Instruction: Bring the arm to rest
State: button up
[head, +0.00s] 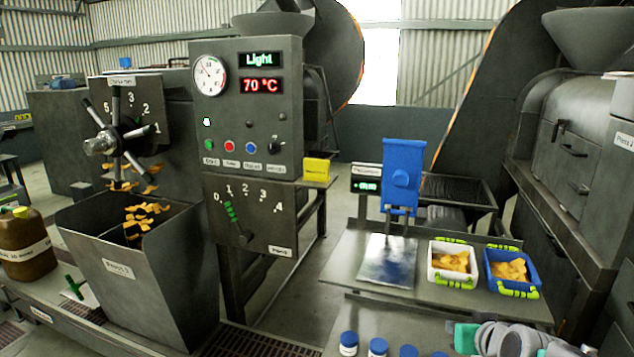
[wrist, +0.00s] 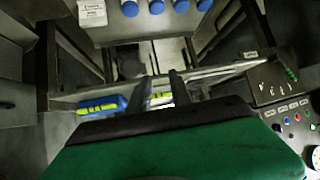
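My gripper (wrist: 161,82) shows in the wrist view as two dark fingers in front of a green body. The fingers stand apart with a clear gap and nothing held between them. In the head view, part of my arm (head: 515,340), grey with a teal part, shows at the bottom right edge, beside the row of blue-capped bottles. The fingertips cannot be made out in the head view.
A bench holds a white bin (head: 435,262) and a blue bin (head: 535,275) of yellow-brown pieces. Blue-capped bottles (head: 378,347) stand in front. A control panel (head: 247,100), a hopper (head: 150,270) with falling flakes and a brown jug (head: 25,245) are left.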

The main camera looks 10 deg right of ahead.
jog(key=a+f+n+g+y+p, duration=0.2)
jog(key=a+g, duration=0.1)
jog(key=a, duration=1.2)
jog(key=s+a+f+n+g+p, duration=0.1)
jog(key=s+a+g, duration=0.2)
jog(key=s+a, duration=0.4)
jog(key=a, duration=0.3)
jog(key=shift+s+g+y, duration=0.15)
jog(key=shift+g+y, duration=0.15)
jog(key=shift+y, duration=0.1)
